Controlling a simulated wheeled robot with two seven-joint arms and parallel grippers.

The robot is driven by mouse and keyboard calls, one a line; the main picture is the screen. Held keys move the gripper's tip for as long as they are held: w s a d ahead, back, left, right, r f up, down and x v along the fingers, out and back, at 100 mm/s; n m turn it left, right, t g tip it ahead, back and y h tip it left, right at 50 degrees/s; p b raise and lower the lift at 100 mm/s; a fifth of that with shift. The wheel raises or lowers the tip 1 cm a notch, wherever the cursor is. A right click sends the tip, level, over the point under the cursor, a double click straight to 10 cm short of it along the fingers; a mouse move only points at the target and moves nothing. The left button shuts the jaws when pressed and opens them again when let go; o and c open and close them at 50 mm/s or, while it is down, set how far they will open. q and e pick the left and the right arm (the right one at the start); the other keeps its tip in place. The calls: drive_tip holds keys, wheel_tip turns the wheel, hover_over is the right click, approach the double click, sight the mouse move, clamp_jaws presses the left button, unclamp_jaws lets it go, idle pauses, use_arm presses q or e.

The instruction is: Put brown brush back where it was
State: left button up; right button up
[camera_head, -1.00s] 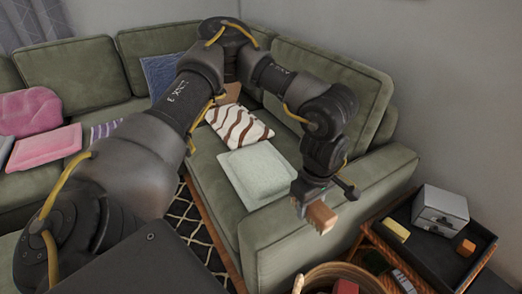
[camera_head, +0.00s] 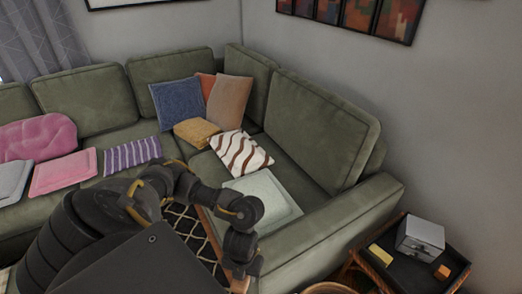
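My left arm comes in from the left and bends down in front of the sofa. My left gripper (camera_head: 239,276) is low in the picture, near the bottom edge, in front of the sofa's front side. A brown block-like thing, which looks like the brown brush (camera_head: 238,285), shows at its fingertips. Its lower part is close to the picture's edge, and the fingers are small and dark. My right gripper is not in view.
A green sectional sofa (camera_head: 325,130) with several cushions fills the middle. At right, a black-topped side table (camera_head: 440,257) holds a grey box (camera_head: 420,238), a yellow block (camera_head: 381,254) and an orange cube (camera_head: 442,272). A wicker basket rim (camera_head: 328,288) shows at the bottom.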

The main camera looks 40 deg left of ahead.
use_arm(q)
drive_tip(key=shift+s+a, duration=0.1)
drive_tip(key=shift+w+a+f, duration=0.1)
drive_tip(key=shift+w+f, duration=0.1)
drive_tip(key=w+a+f+b, duration=0.3)
drive_tip(key=w+f, duration=0.1)
drive_tip(key=w, duration=0.3)
drive_tip(key=b, duration=0.3)
approach(261, 253)
drive_tip(key=shift+s+d+f, duration=0.35)
drive_tip(key=shift+s+f, duration=0.25)
drive_tip(key=shift+s+d+f, duration=0.35)
drive_tip(key=shift+s+f, duration=0.25)
drive_tip(key=shift+w+a+f, duration=0.15)
drive_tip(key=shift+w+f, duration=0.1)
drive_tip(key=shift+w, duration=0.1)
drive_tip(key=shift+w+a+f, duration=0.1)
drive_tip(key=shift+w+f, duration=0.1)
drive_tip(key=shift+f, duration=1.65)
